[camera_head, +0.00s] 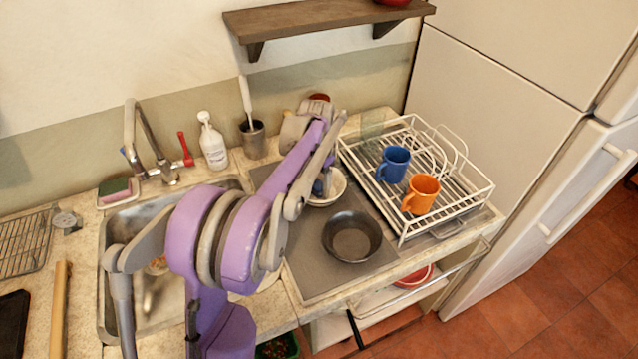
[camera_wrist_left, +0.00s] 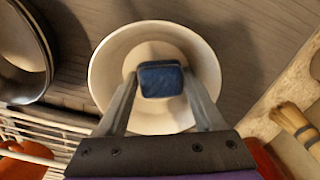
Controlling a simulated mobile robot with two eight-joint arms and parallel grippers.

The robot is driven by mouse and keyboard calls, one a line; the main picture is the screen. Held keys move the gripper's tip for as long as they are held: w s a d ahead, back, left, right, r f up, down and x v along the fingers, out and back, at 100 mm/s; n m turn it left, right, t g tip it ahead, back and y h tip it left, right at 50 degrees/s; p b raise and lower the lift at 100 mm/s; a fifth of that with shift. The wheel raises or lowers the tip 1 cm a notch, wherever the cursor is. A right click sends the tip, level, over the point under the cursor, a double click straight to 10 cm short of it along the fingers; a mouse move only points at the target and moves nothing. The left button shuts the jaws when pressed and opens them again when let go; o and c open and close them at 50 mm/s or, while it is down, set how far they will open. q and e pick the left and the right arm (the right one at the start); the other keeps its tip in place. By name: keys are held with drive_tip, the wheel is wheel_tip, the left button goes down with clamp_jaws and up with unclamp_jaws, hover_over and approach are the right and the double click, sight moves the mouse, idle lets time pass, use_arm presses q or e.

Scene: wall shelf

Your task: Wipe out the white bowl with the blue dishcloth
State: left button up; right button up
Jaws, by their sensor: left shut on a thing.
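The white bowl (camera_head: 340,187) stands on the grey drainboard, partly hidden behind my left arm. In the left wrist view the bowl (camera_wrist_left: 108,72) is seen from above, upright, with its inside in view. My left gripper (camera_wrist_left: 160,84) is shut on the blue dishcloth (camera_wrist_left: 161,77), a small folded wad between the fingertips. The cloth appears over the bowl's inside; I cannot tell whether it touches the bowl. In the head view only a bit of the cloth (camera_head: 318,187) shows at the bowl. My right gripper is not in view.
A dark pan (camera_head: 352,237) sits just in front of the bowl. A white dish rack (camera_head: 447,222) with a blue mug (camera_head: 393,164) and an orange mug (camera_head: 421,195) stands to the right. The sink (camera_head: 107,300) is left.

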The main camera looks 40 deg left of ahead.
use_arm(q)
drive_tip(key=shift+s+d+f, duration=0.15)
drive_tip(key=shift+d, duration=0.3)
drive_tip(key=shift+d, duration=0.1)
drive_tip(key=shift+d, duration=0.1)
drive_tip(key=shift+w+r, duration=0.2)
drive_tip(key=shift+w, duration=0.25)
drive_tip(key=shift+w+a+f, duration=0.15)
drive_tip(key=shift+w+a, duration=0.05)
drive_tip(key=shift+a, duration=0.05)
drive_tip(key=shift+a, duration=0.15)
drive_tip(key=shift+s+a, duration=0.2)
drive_tip(key=shift+a, duration=0.05)
drive_tip(key=shift+s, duration=0.1)
